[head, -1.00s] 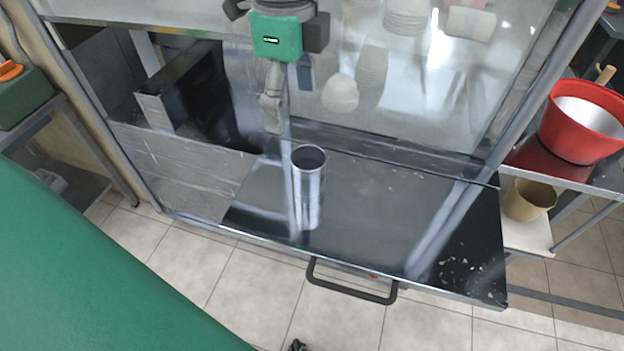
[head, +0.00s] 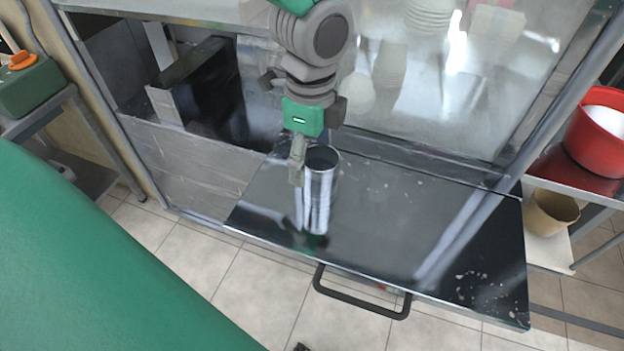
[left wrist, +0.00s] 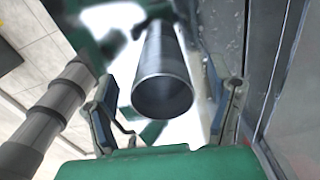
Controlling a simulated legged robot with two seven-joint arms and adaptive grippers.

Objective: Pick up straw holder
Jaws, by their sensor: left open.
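The straw holder is a shiny metal cylinder (head: 321,195) standing upright and open at the top on the dark metal shelf (head: 400,220). My left gripper (head: 299,160) is over the shelf at the cylinder's upper left side, its finger overlapping the cylinder's rim in the head view. In the left wrist view, the cylinder (left wrist: 163,80) lies between the two spread fingers of my left gripper (left wrist: 165,110), with its open mouth facing the camera. Gaps show between the cylinder and both fingers. My right gripper is in neither current view.
A glass cabinet front (head: 440,90) rises behind the shelf. A black handle (head: 360,303) sticks out at the shelf's front edge. A red bucket (head: 600,145) and a tan pot (head: 552,212) stand on a rack at right. The shelf right of the cylinder is clear.

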